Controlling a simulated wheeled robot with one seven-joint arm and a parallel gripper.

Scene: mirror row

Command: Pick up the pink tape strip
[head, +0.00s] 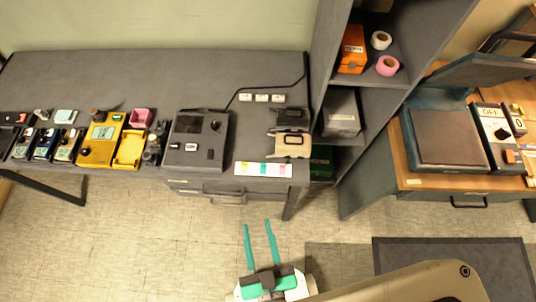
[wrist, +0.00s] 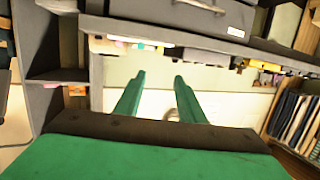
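A white card (head: 263,169) lies at the front edge of the grey desk, left of the shelf unit. It bears small coloured strips, and a pink strip (head: 283,170) shows near its right end. The strip is very small here, and I cannot tell how it is fixed. My gripper (head: 257,225) has two teal fingers spread apart with nothing between them. It is over the floor in front of the desk, below the card in the head view. In the wrist view, the open fingers (wrist: 160,77) point at a pale area; I cannot make out the strip there.
The grey desk (head: 215,75) holds a dark box device (head: 196,140), a yellow device (head: 100,140) and a beige-and-black item (head: 292,145) near the card. The shelf unit (head: 375,125) stands right, with a pink tape roll (head: 387,65) and a white roll (head: 380,40). Bare floor lies in front.

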